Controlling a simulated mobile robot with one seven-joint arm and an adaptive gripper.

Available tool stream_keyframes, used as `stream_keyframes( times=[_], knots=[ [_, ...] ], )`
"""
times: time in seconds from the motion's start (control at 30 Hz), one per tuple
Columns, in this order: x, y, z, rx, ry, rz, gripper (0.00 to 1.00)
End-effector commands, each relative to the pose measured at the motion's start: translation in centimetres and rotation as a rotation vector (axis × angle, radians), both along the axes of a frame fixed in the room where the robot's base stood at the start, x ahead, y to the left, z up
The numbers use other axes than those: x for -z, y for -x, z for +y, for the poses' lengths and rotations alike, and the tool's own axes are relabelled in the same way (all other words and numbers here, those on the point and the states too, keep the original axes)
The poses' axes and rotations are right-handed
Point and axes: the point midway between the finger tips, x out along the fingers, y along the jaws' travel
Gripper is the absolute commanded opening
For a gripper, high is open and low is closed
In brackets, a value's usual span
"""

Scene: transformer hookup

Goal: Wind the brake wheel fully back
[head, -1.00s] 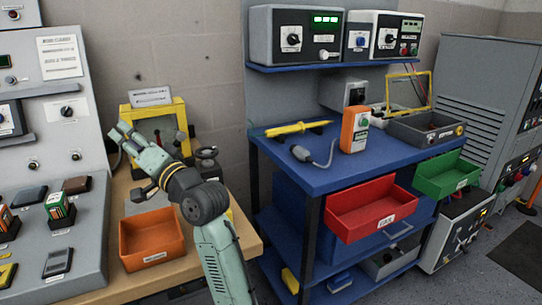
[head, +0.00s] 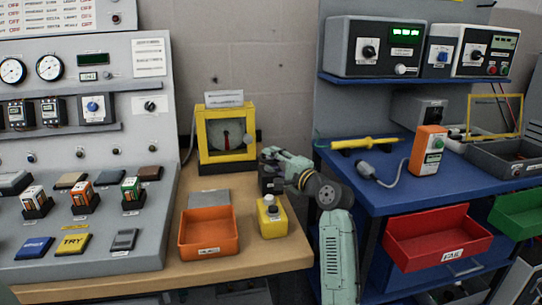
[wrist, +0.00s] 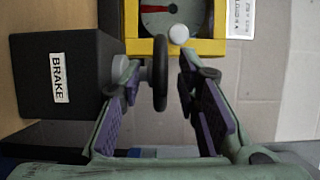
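The black brake wheel (wrist: 160,75) shows nearly edge-on in the wrist view, on a grey shaft beside the dark box labelled BRAKE (wrist: 65,75). My gripper (wrist: 157,88) is open, with one finger on each side of the wheel. A gap shows between the wheel and the right finger; contact on the left cannot be told. In the head view my gripper (head: 271,168) is at the brake unit on the wooden bench and largely hides the wheel.
A yellow-framed gauge (head: 201,142) stands just behind, its red needle visible in the wrist view. A yellow bottle-like item (head: 271,222) and an orange bin (head: 185,245) are in front. The blue cart (head: 375,200) is close on the right.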

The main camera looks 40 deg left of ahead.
Motion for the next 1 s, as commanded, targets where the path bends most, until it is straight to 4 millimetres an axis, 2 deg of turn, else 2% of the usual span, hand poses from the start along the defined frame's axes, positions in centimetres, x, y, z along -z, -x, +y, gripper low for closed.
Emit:
stream_keyframes(
  times=[0.2, 0.47, 0.93, 1.0],
  knots=[
    [0.0, -0.5, 1.6, 0.002, -0.001, 0.000, 0.30],
    [0.0, -0.5, 1.7, 0.002, -0.001, -0.001, 0.30],
    [0.0, -0.5, 1.7, 0.001, -0.001, -0.001, 0.00],
    [0.0, -0.5, 1.7, 0.001, -0.001, -0.001, 0.00]
  ],
)
